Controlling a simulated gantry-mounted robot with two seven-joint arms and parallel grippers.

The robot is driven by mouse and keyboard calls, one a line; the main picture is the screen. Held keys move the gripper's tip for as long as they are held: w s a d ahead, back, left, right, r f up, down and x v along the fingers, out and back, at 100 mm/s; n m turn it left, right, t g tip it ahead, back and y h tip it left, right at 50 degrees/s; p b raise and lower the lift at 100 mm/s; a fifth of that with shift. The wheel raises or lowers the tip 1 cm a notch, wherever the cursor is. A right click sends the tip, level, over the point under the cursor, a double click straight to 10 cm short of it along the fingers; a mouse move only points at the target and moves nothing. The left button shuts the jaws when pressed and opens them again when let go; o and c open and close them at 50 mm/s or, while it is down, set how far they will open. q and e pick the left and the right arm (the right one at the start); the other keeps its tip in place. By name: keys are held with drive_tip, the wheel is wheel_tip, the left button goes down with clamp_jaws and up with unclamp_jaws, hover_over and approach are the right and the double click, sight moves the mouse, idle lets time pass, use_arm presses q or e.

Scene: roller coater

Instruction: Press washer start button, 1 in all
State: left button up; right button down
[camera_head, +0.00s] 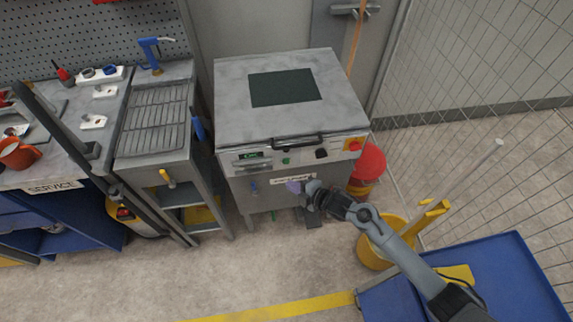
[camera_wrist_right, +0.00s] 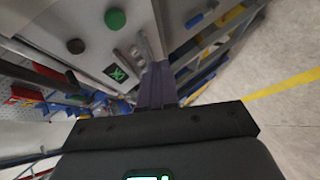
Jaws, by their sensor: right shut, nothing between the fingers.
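The washer (camera_head: 290,104) is a grey metal cabinet with a dark window in its lid. Its front panel carries a green round button (camera_head: 286,160), a lit green display and a black knob. My left gripper is not in view.
A red bucket (camera_head: 369,163) and a yellow bucket (camera_head: 376,244) stand right of the washer. A blue cart (camera_head: 500,275) is at the lower right. A service bench and a grated sink unit (camera_head: 157,118) stand at the left. A mesh fence closes the right.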

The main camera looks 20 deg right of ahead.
sight(286, 162)
drive_tip(key=shift+w+d+b, duration=0.15)
drive_tip(key=shift+w+b, duration=0.45)
drive_tip(key=shift+w, duration=0.4)
drive_tip(key=shift+w+d+b, duration=0.2)
drive_tip(key=shift+w+b, duration=0.4)
drive_tip(key=shift+w, duration=0.35)
drive_tip(key=shift+w+d+b, duration=0.15)
drive_tip(key=shift+w+b, duration=0.45)
drive_tip(key=shift+w, duration=0.4)
drive_tip(key=shift+w, duration=0.3)
drive_tip(key=shift+w+d, duration=0.1)
drive_tip(key=shift+w, duration=0.05)
drive_tip(key=shift+w+b, duration=0.15)
drive_tip(key=shift+b, duration=0.2)
